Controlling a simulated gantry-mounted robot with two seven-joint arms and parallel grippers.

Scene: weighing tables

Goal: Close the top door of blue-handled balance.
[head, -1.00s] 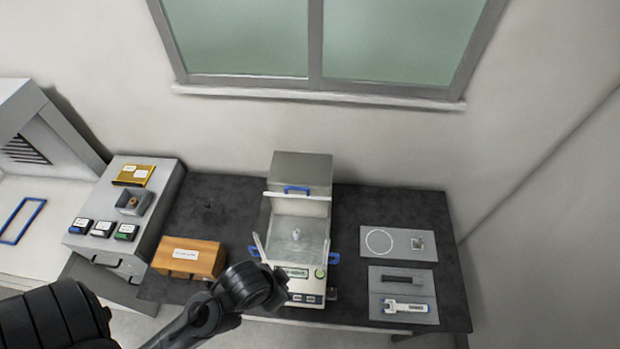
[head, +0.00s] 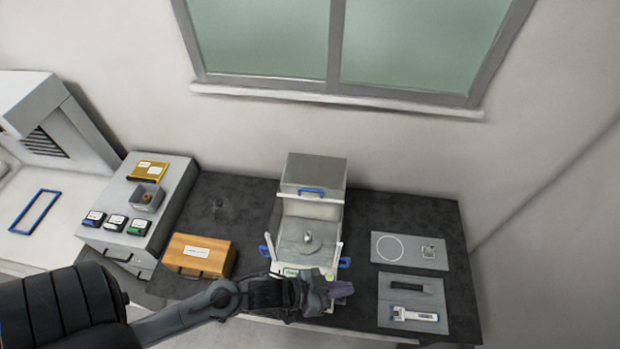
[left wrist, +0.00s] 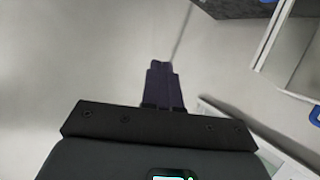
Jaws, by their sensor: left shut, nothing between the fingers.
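The blue-handled balance (head: 309,235) stands mid-table in the head view. The blue handle of its top door (head: 312,192) sits at the back, by the grey rear housing (head: 315,170), and the top of the chamber looks open. Blue side handles (head: 344,262) show at both sides. A small object stands inside on the pan. My left gripper (head: 342,290) is shut and empty, in front of the balance's lower right, and my forearm hides part of its front. In the left wrist view the closed dark fingers (left wrist: 160,68) point away; a white-framed clear panel (left wrist: 295,45) is at upper right. My right gripper is not seen.
A brown case (head: 198,257) and a grey drawer unit (head: 150,215) with small boxes stand left of the balance. Grey mats (head: 405,261) with small tools lie to the right. A wall and window are behind. Dark table surface is clear around the balance's sides.

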